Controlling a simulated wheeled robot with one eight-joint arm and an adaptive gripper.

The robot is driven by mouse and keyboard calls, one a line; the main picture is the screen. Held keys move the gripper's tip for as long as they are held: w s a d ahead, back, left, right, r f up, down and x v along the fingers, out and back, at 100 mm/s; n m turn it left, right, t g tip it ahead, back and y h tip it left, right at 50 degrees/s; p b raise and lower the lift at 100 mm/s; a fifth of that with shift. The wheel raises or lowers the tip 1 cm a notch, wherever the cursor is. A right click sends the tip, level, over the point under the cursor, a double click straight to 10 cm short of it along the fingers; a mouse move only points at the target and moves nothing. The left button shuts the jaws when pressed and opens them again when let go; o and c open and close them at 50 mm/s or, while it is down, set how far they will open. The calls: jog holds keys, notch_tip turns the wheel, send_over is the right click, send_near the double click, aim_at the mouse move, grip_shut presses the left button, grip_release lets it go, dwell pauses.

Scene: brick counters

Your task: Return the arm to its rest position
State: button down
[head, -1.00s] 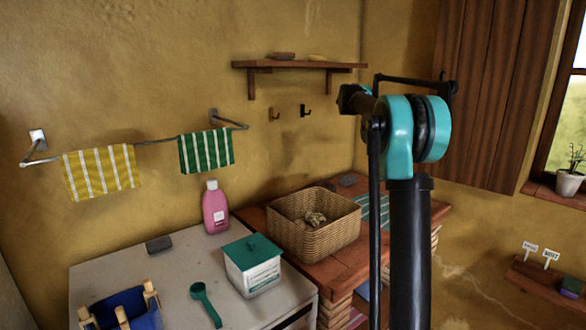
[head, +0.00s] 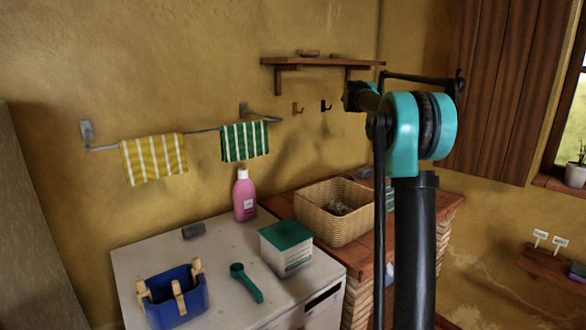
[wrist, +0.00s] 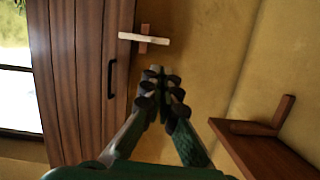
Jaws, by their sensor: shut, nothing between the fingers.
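My gripper (wrist: 158,88) shows in the wrist view with its dark fingers drawn together and nothing between them. It points toward the yellow wall, between the brown wooden shutter (wrist: 85,70) and the wooden shelf (wrist: 260,145). In the head view my teal and black arm stands raised at the right of the middle. The gripper itself cannot be made out there.
A white counter (head: 145,248) holds a blue peg basket (head: 180,305), green scoop (head: 246,283), white box with green lid (head: 288,250) and pink bottle (head: 244,198). A wicker basket (head: 322,225) sits on the brick counter (head: 365,268). Towels hang from a wall rail (head: 200,131).

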jog(key=s+a+f+n+g+y, duration=0.1)
jog(key=s+a+f+n+y, duration=0.2)
jog(key=s+f, duration=1.2)
jog(key=s+a+f+n+g+y, duration=0.2)
jog(key=s+a+f+n+y, duration=0.2)
jog(key=s+a+f, duration=0.6)
jog(key=s+a+f+n+g+y, duration=0.2)
jog(key=s+a+f+n+y, duration=0.2)
jog(key=s+f, duration=1.7)
jog(key=s+a, duration=0.3)
jog(key=s, duration=0.6)
jog(key=shift+a+f+y, duration=0.15)
jog(key=shift+f+y, duration=0.05)
jog(key=shift+y, duration=0.2)
jog(key=shift+s, duration=0.1)
